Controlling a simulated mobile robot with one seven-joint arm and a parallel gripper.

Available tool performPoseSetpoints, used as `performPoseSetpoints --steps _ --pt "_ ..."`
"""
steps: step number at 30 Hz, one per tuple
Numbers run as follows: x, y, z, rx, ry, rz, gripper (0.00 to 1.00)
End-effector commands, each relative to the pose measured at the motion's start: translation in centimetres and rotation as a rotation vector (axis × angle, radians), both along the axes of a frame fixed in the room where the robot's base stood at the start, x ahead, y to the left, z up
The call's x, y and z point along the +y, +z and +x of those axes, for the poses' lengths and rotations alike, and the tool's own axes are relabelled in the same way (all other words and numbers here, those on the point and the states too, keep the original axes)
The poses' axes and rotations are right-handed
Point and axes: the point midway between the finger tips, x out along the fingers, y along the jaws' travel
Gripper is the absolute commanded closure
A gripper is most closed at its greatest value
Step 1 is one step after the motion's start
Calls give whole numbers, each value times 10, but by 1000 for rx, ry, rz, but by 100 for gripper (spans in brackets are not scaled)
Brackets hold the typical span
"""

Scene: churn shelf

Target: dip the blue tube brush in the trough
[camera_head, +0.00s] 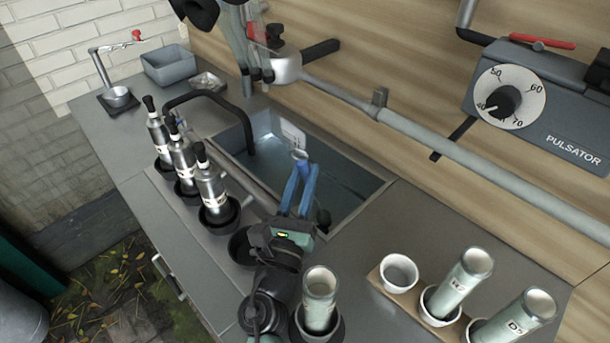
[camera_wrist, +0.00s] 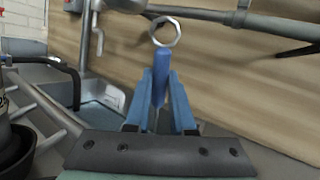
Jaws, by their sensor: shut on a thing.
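The trough (camera_head: 378,191) is a sunken metal basin in the counter with blue-grey water in it, and part of it shows at the left of the wrist view (camera_wrist: 112,97). My gripper (camera_head: 298,178) reaches over the trough's near side. Its blue fingers (camera_wrist: 160,95) are shut on the blue handle of the tube brush (camera_wrist: 161,72). A pale ring (camera_wrist: 165,32) shows at the handle's far end in the wrist view. In the head view only a small blue and pale part of the brush (camera_head: 300,157) shows beyond the fingertips. I cannot see the bristles or whether they touch the water.
A black curved tap (camera_head: 249,132) hangs over the trough's left end. Several metal teat cups (camera_head: 212,187) stand left of my arm. Labelled tubes (camera_head: 465,278) and a white cup (camera_head: 399,273) stand at the lower right. A grey pipe (camera_head: 450,150) runs along the wall behind.

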Motion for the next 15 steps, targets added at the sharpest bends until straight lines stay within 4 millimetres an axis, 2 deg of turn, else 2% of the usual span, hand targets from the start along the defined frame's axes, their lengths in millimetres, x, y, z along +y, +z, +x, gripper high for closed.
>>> performPoseSetpoints --steps 1,15 --pt "1 10 -1 0 0 0 100" --pt "10 51 -10 0 1 0 100"
